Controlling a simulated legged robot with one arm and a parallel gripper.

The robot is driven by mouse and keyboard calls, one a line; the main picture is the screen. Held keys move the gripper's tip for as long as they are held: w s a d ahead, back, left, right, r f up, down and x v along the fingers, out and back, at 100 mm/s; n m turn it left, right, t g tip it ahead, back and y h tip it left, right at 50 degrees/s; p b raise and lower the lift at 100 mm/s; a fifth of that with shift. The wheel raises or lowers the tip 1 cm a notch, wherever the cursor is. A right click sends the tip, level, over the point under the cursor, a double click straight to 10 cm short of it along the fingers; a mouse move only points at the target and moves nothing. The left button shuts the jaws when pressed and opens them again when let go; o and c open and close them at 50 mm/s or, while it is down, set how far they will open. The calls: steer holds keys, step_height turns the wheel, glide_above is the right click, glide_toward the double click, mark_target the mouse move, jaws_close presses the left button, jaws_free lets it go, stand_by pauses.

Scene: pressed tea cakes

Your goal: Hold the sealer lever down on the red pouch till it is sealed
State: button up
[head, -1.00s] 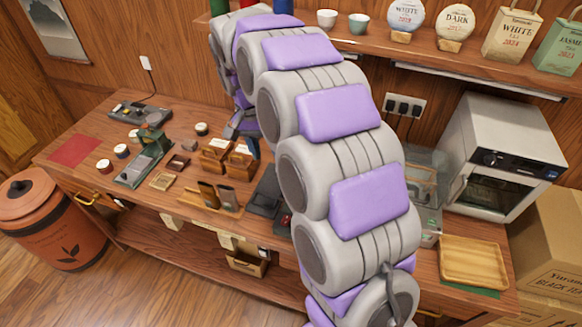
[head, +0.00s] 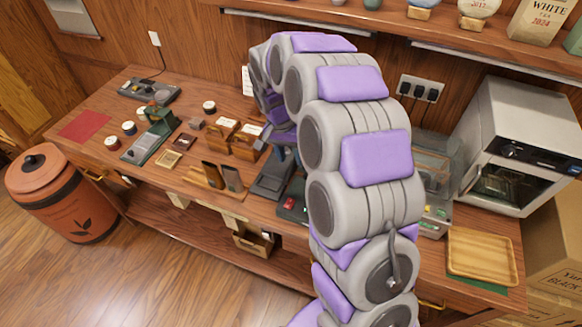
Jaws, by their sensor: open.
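My gripper (head: 284,140) is at the end of my grey and purple arm, over the middle of the workbench. It is open, with its fingers pointing down just above a dark flat device (head: 272,182), which looks like the sealer. Whether the fingers touch it or its lever cannot be told. My arm hides part of this area, and I cannot make out the lever clearly.
Left of the device stand wooden boxes (head: 220,134), a holder with dark upright pieces (head: 206,180) and a green press (head: 150,135). On the right are a wooden tray (head: 482,256) and a steel oven (head: 520,140). A shelf runs above the bench.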

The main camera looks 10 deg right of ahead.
mark_target(289, 170)
steer(key=f, duration=0.2)
steer(key=a+f, duration=0.1)
steer(key=f, duration=0.1)
steer(key=shift+s+f, duration=0.2)
steer(key=shift+f, duration=0.1)
steer(key=shift+d, duration=0.6)
steer(key=shift+c, duration=1.9)
steer(key=shift+a, duration=0.55)
steer(key=c, duration=0.3)
steer(key=shift+a, duration=0.1)
steer(key=shift+c, duration=0.8)
jaws_close()
